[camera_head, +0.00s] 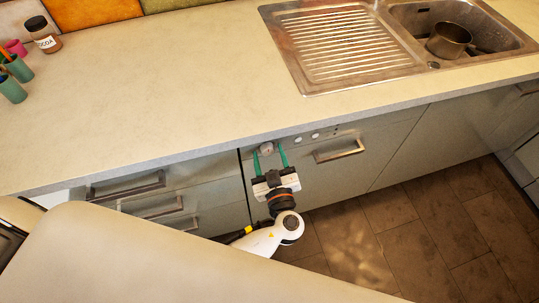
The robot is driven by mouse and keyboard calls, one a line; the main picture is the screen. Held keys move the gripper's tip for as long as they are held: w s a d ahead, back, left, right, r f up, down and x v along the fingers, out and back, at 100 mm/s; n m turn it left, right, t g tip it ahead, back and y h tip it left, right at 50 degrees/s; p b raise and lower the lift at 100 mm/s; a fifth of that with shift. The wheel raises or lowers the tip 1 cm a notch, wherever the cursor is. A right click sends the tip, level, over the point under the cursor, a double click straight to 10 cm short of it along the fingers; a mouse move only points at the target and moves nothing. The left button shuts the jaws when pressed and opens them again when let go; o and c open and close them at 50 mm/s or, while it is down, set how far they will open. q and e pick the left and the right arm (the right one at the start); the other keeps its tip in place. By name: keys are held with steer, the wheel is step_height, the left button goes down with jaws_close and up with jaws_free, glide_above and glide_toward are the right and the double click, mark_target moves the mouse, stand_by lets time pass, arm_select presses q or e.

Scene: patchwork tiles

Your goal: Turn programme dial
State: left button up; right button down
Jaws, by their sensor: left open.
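The programme dial (267,149) is a small round grey knob at the left end of the control strip on the dishwasher front (330,180), just under the worktop edge. My left gripper (268,152) is open, with its two green fingers reaching up to the dial, one on each side of it. I cannot tell whether either finger touches the dial. Round buttons (314,135) sit to the right of the dial. A metal handle (339,151) is below them. My right gripper is not in view.
The worktop (180,90) above is mostly clear. A cocoa jar (44,36) and green cups (12,88) stand at its left. A sink (460,25) holding a pot (449,40) is at upper right. Drawers with handles (126,186) are left of the dishwasher.

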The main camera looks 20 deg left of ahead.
arm_select(q)
steer(key=shift+c, duration=0.5)
steer(key=c, duration=0.9)
steer(key=shift+f+m+b, duration=0.15)
steer(key=shift+m+b, duration=0.85)
steer(key=shift+m, duration=0.2)
steer(key=m+b, duration=0.1)
steer(key=m, duration=0.1)
steer(key=shift+m+g, duration=0.3)
steer(key=m, duration=0.2)
steer(key=shift+d+m+b, duration=0.1)
steer(key=shift+m+b, duration=0.2)
steer(key=shift+b, duration=0.1)
steer(key=shift+r+m, duration=0.2)
steer(key=shift+m, duration=1.6)
